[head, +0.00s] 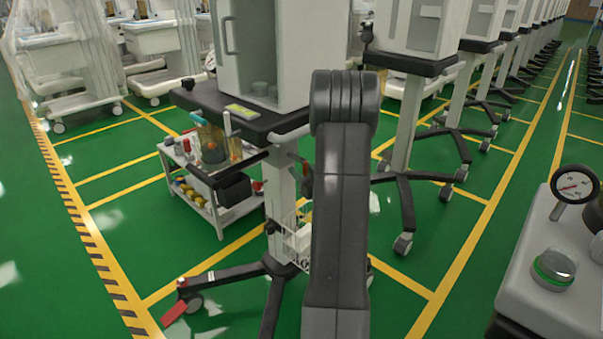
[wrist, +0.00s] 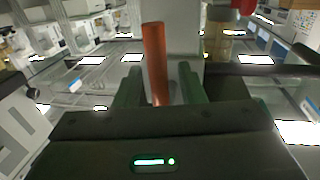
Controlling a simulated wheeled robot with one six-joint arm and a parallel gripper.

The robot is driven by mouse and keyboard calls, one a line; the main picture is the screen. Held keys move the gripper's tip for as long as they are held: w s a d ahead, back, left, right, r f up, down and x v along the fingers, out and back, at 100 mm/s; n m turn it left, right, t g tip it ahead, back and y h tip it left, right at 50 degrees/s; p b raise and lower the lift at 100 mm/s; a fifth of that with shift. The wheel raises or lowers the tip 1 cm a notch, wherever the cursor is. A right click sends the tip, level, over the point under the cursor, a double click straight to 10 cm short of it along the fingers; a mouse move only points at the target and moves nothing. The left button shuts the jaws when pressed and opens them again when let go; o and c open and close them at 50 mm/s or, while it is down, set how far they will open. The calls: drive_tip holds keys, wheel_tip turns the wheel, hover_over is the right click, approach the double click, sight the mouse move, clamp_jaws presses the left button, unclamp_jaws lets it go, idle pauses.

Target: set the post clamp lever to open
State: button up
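An orange-red lever (wrist: 155,60) stands upright in the wrist view, in front of a pale grey post (wrist: 184,40). My gripper (wrist: 158,84) has two dark green fingers, one on each side of the lever's lower part. The fingers are apart, with a visible gap between the lever and the right finger. I cannot tell whether the left finger touches it. In the head view the cart's post (head: 281,190) is partly covered by my arm.
The cart's dark worktop (head: 225,106) carries a white cabinet (head: 262,40). A low shelf trolley (head: 208,205) stands left of the post, and a red pedal (head: 174,313) is at the base. A gauge unit (head: 545,270) is at right. Green floor is free at front left.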

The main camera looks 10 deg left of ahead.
drive_tip(key=shift+w+a, duration=0.15)
drive_tip(key=shift+a, duration=0.05)
clamp_jaws()
